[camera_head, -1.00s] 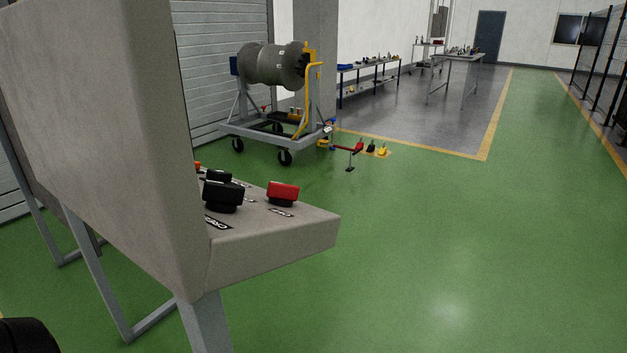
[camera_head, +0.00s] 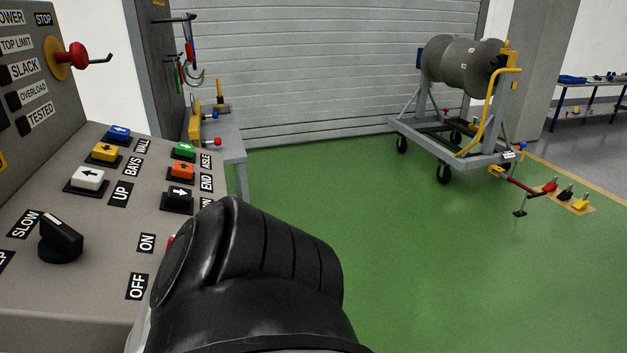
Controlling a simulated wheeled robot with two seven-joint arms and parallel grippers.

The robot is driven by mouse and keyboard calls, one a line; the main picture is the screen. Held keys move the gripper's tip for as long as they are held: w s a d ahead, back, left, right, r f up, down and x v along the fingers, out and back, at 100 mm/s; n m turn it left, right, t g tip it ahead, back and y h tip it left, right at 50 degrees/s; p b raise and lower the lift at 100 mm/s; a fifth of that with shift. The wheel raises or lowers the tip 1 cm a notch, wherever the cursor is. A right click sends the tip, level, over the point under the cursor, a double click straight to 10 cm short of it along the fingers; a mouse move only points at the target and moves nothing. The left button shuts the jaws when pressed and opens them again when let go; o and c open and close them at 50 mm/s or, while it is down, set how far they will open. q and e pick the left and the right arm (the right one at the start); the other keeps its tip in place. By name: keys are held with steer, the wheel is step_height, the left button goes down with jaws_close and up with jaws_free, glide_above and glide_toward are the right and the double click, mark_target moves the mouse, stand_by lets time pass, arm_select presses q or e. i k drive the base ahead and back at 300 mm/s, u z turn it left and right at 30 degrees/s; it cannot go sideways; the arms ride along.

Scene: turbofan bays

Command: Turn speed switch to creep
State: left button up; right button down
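The black speed switch (camera_head: 60,240) is a rotary knob on the sloping grey control console (camera_head: 95,290) at the left. A SLOW label (camera_head: 24,224) is to its upper left. Another label, cut by the left edge, shows only a final P. The knob's pale pointer mark faces up and slightly left in the picture; I cannot tell exactly which label it indicates. A black link of my own arm fills the bottom middle and covers part of the console's right side. Neither gripper's fingers show, and nothing visible touches the knob.
Several coloured arrow buttons (camera_head: 88,178) and a red stop knob (camera_head: 72,56) are on the console. A sliver of red shows beside the ON label, mostly behind my arm. A small table (camera_head: 228,140) and a wheeled drum stand (camera_head: 455,150) are beyond.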

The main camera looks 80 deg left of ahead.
mark_target(60, 243)
steer(key=i, duration=1.35)
steer(key=u, duration=4.65)
steer(key=i, duration=0.5)
steer(key=z, duration=0.05)
